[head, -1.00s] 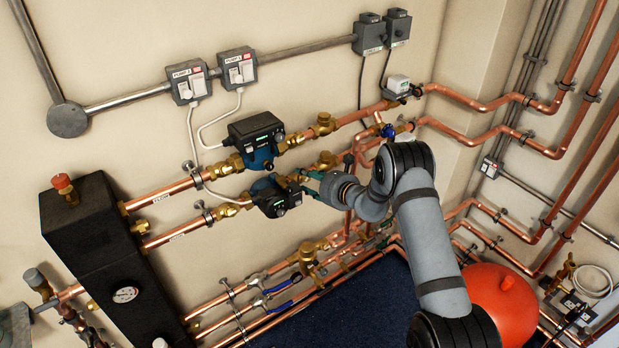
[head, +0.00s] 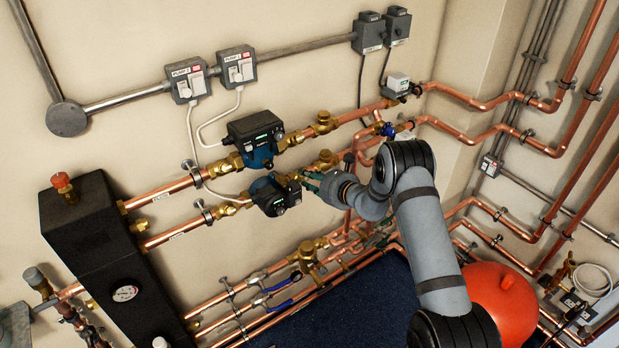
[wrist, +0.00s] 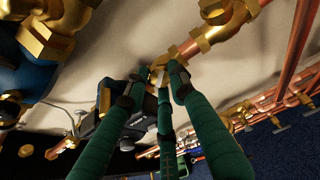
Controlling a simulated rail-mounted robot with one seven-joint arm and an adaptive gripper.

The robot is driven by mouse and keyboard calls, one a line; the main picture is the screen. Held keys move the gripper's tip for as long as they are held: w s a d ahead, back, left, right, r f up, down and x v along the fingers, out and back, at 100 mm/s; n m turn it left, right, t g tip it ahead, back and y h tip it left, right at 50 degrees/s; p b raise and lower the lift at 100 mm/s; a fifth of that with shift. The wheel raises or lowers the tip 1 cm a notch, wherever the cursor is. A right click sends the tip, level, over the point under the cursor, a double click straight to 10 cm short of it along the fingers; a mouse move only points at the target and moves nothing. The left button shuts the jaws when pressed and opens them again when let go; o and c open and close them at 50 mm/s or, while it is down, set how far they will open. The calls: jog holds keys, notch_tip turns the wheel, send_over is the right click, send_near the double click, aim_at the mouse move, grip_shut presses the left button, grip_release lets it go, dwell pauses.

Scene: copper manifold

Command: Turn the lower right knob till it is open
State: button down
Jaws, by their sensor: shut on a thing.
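The lower pump (head: 276,196), dark with a blue body, sits on the lower copper line in the head view. My gripper (head: 311,180) is just right of it, beside the brass fitting on that line. In the wrist view, the green fingers of my gripper (wrist: 159,79) close around a small metal knob (wrist: 157,74) on the brass valve. The fingertips cover much of the knob, so its open or closed position cannot be read. The dark pump housing (wrist: 116,128) shows behind the fingers.
The upper pump (head: 256,136) sits close above. A brass fitting (head: 326,160) lies just up and right of my gripper. Lower pipes with blue-handled valves (head: 275,285) run below. A red vessel (head: 500,300) stands at the right.

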jog(key=shift+w+r+m, duration=0.15)
jog(key=shift+r+m, duration=0.15)
jog(key=shift+m, duration=0.3)
jog(key=shift+r+m+t+h+b, duration=0.1)
jog(key=shift+m+t+h+b, duration=0.2)
jog(key=shift+m, duration=1.05)
jog(key=shift+r+m+t+h+b, duration=0.15)
jog(key=shift+m+h, duration=0.25)
jog(key=shift+m, duration=0.95)
jog(key=shift+f, duration=0.1)
jog(key=c, duration=1.8)
grip_release()
jog(key=o, duration=0.3)
jog(key=shift+f, duration=0.3)
jog(key=shift+s+f, duration=0.1)
jog(key=shift+s, duration=0.1)
